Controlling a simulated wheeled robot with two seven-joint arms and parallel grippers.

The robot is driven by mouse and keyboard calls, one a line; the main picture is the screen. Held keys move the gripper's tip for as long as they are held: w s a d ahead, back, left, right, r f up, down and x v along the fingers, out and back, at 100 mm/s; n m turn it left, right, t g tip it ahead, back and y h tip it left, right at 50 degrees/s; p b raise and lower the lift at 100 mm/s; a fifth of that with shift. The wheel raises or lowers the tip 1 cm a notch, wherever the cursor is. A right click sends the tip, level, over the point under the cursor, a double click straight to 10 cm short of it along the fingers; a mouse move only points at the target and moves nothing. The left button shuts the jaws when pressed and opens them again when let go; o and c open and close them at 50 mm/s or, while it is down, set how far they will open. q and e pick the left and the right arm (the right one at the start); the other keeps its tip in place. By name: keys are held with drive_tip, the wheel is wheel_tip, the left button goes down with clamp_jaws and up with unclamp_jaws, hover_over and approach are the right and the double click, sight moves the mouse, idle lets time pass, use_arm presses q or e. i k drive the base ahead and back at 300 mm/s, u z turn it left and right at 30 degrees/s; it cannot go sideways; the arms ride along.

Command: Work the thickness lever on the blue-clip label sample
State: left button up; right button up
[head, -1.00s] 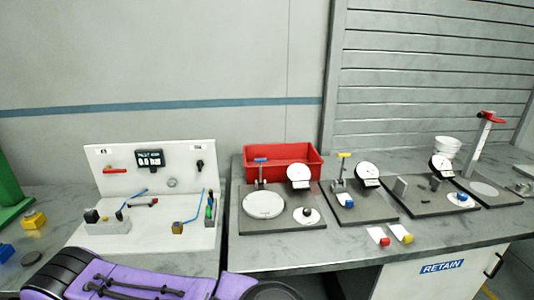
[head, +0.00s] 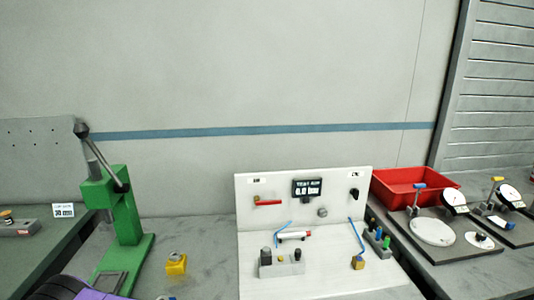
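A gauge stand with a yellow-topped lever (head: 496,180) and a round white dial (head: 510,194) stands at the far right of the head view, partly cut off by the picture edge. I cannot make out a blue-clip label sample clearly in the current view. Neither gripper shows. A purple and black part of mine is at the bottom left.
A red bin (head: 408,188) stands behind the gauges. A white test panel (head: 305,205) with fittings is in the middle. A green press (head: 122,215) and a yellow block (head: 176,264) stand left.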

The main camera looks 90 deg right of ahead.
sight(498, 179)
drive_tip(key=i, duration=0.2)
drive_tip(key=z, duration=3.95)
